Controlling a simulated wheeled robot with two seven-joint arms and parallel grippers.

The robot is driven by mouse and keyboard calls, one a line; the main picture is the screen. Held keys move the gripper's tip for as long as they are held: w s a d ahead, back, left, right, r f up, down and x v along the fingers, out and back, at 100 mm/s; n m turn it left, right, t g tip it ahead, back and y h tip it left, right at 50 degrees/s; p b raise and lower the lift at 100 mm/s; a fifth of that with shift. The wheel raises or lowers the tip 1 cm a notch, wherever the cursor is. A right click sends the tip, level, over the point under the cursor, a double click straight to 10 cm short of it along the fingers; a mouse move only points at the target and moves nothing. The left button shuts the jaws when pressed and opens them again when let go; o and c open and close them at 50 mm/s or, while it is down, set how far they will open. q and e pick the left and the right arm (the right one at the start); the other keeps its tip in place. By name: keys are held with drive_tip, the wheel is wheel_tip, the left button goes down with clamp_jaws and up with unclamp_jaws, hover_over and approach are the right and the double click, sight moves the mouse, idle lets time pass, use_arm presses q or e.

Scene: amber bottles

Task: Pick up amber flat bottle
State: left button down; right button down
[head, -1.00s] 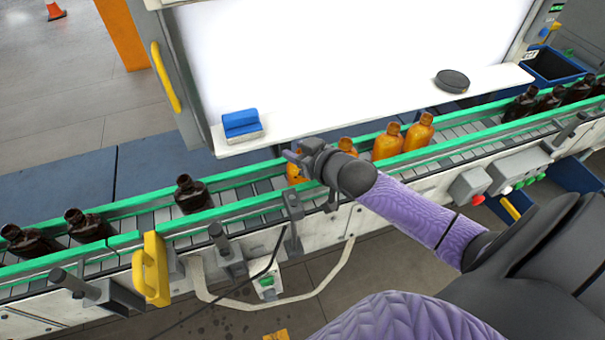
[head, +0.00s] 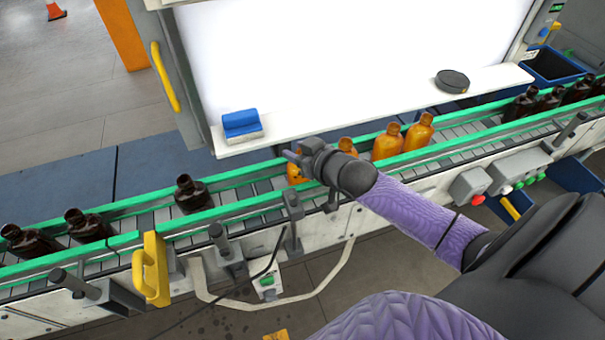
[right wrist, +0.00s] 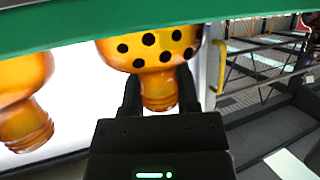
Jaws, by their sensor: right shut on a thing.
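An amber flat bottle (head: 294,172) stands on the conveyor, mostly hidden behind my right gripper (head: 298,156) in the head view. In the right wrist view the bottle (right wrist: 150,50) has black round spots on its body, and its threaded neck sits between the two dark fingers of my right gripper (right wrist: 160,95). The right gripper is shut on it. A second amber bottle (right wrist: 25,110) stands beside it at the left of the wrist view. My left gripper is not in view.
More amber bottles (head: 387,143) stand to the right on the belt, and dark brown bottles (head: 191,195) at both ends. Green rails (head: 240,178) edge the conveyor.

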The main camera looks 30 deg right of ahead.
idle(0.3)
wheel_tip(320, 180, up, 10)
drive_tip(key=p, duration=0.2)
idle(0.3)
